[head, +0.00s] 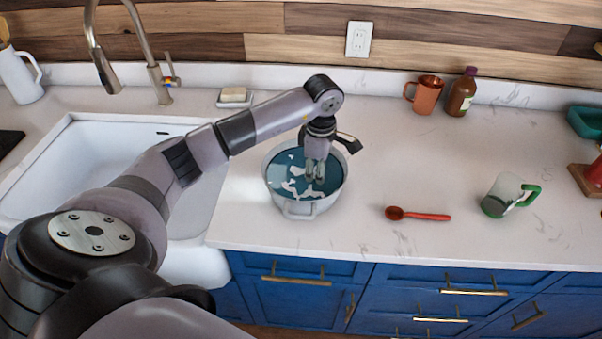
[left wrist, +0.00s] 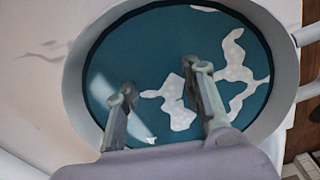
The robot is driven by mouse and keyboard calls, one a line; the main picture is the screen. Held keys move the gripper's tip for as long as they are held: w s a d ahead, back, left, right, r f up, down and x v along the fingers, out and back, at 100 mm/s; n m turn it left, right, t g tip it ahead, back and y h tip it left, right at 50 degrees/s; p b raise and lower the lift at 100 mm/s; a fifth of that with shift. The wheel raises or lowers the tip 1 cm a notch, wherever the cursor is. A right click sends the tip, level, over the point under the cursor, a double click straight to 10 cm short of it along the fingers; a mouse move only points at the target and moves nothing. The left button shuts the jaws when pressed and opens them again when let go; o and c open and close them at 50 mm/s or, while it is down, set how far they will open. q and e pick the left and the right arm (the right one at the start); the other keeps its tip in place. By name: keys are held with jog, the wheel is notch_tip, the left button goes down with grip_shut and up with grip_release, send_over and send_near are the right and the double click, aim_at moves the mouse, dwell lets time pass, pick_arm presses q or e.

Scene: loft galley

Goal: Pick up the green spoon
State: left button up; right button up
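My left gripper (head: 314,179) hangs over a light grey pot (head: 303,210) on the counter, pointing down. In the left wrist view the gripper (left wrist: 164,84) has its two fingers apart, with nothing between them, above the same pot (left wrist: 77,75). The pot's inside is teal with white patches; I cannot tell whether the fingertips reach into it. I see no green spoon in either view. The only spoon in view is a red one (head: 425,216), lying on the counter to the right of the pot. My right gripper is not in view.
A glass mug with a green handle (head: 500,196) is right of the red spoon. A copper mug (head: 426,95) and a brown bottle (head: 461,92) stand at the back. A white sink (head: 110,150) is left of the pot. The counter between pot and mugs is mostly clear.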

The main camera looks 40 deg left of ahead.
pick_arm(q)
jog(key=shift+f, duration=1.3)
jog(key=shift+c, duration=0.5)
grip_shut()
